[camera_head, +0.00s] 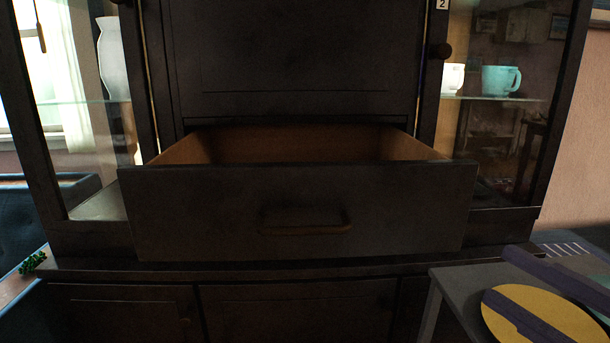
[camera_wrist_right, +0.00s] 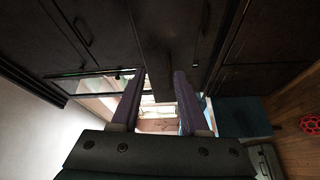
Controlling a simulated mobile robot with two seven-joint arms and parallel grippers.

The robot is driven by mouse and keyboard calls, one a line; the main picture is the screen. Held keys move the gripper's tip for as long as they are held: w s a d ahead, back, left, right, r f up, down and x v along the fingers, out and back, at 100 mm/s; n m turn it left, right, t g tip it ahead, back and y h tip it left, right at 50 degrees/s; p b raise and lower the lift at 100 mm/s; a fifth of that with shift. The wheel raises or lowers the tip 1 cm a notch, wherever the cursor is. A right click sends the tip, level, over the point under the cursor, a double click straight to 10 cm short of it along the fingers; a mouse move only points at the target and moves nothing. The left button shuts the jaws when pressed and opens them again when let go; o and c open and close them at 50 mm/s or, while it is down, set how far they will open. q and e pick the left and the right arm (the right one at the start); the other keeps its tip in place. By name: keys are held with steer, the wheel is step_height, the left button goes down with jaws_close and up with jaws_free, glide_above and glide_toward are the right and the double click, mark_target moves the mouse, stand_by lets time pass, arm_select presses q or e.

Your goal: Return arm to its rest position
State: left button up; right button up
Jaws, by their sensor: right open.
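My right gripper (camera_head: 501,273) is at the lower right of the head view, with two dark purple fingers spread apart. In the right wrist view its fingers (camera_wrist_right: 161,73) are also apart, with nothing held between them. The gripper is to the right of and lower in the picture than the pulled-out drawer (camera_head: 200,215) of the dark cabinet. It looks clear of the drawer front and its handle (camera_head: 305,228). My left gripper is not in view.
The drawer juts out, and the visible part of its inside looks empty. A grey table (camera_head: 455,287) with a yellow round thing (camera_head: 552,312) stands at lower right, partly hidden by my fingers. Glass side compartments hold a white vase (camera_head: 113,60) and a turquoise cup (camera_head: 499,80).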

steer(key=s+a+r+m+g+h+p, duration=0.1)
steer(key=s+r+m+g+h+p, duration=0.4)
steer(key=s+m+p, duration=0.45)
steer(key=s+r+m+g+h+p, duration=0.3)
steer(key=s+r+m+g+p, duration=0.3)
steer(key=s+m+g+p, duration=0.3)
step_height(320, 180, up, 36)
steer(key=w+m+t+p, duration=0.1)
steer(key=p, duration=3.6)
steer(key=shift+f+t, duration=0.15)
steer(key=shift+t, duration=0.15)
